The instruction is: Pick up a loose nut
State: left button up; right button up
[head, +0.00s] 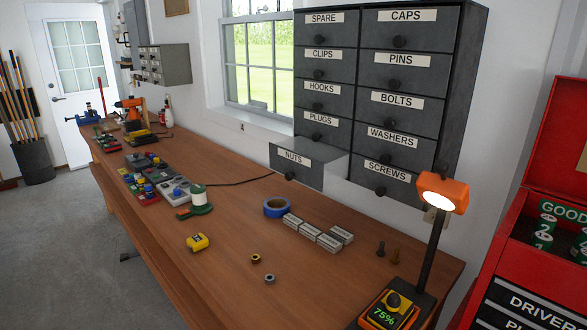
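Two small loose nuts lie on the wooden workbench (215,285), near its front edge. One is a brass-coloured nut (255,259). The other is a grey nut (270,279), a little nearer and to the right, apart from the first. The drawer labelled NUTS (297,166) sticks out from the bottom left of the dark wall cabinet (404,42). Its inside is hidden from this angle. Neither of my grippers shows in the head view.
A yellow tape measure (197,242), blue tape roll (276,207), several small grey boxes (320,236) and two upright bolts (381,249) stand around the nuts. An orange lamp (441,192) rises at right, beside a red tool chest (530,290). Bare wood surrounds the nuts.

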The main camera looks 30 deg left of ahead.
aim_at(270, 278)
jog(key=k+j+z, duration=0.1)
jog(key=j, duration=0.3)
jog(key=k+j+z, duration=0.1)
jog(key=j, duration=0.25)
jog(key=k+j+z, duration=0.1)
jog(key=j, duration=0.3)
jog(key=k+j+z, duration=0.1)
jog(key=j, duration=0.25)
jog(key=k+j, duration=0.15)
jog(key=j, duration=0.2)
jog(key=k+j+z, duration=0.15)
jog(key=j, duration=0.2)
